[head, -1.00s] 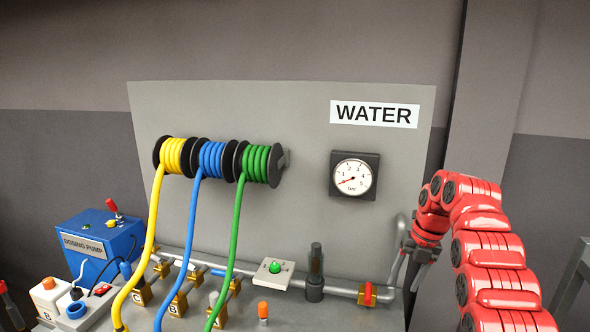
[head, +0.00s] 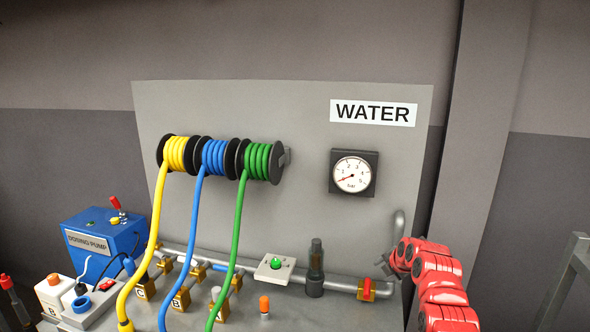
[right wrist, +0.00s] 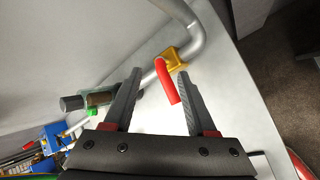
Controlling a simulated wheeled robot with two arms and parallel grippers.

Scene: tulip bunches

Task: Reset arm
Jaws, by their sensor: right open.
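My right gripper (head: 393,264) is in the head view at the lower right, at the end of my red arm and largely hidden by it. It is beside the right end of the water pipe. In the right wrist view my right gripper (right wrist: 160,73) is open and empty. A red valve handle (right wrist: 168,84) on a brass valve (right wrist: 174,58) shows between its two dark fingers, apart from both. The red handle (head: 367,287) also shows in the head view, just left of the gripper. My left gripper is in neither view.
A grey panel (head: 290,105) stands behind the bench with a pressure gauge (head: 352,176) and yellow, blue and green hose reels (head: 213,157). A green button box (head: 275,268) and a dark upright fitting (head: 315,270) are left of the valve. A blue dosing pump (head: 100,240) stands far left.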

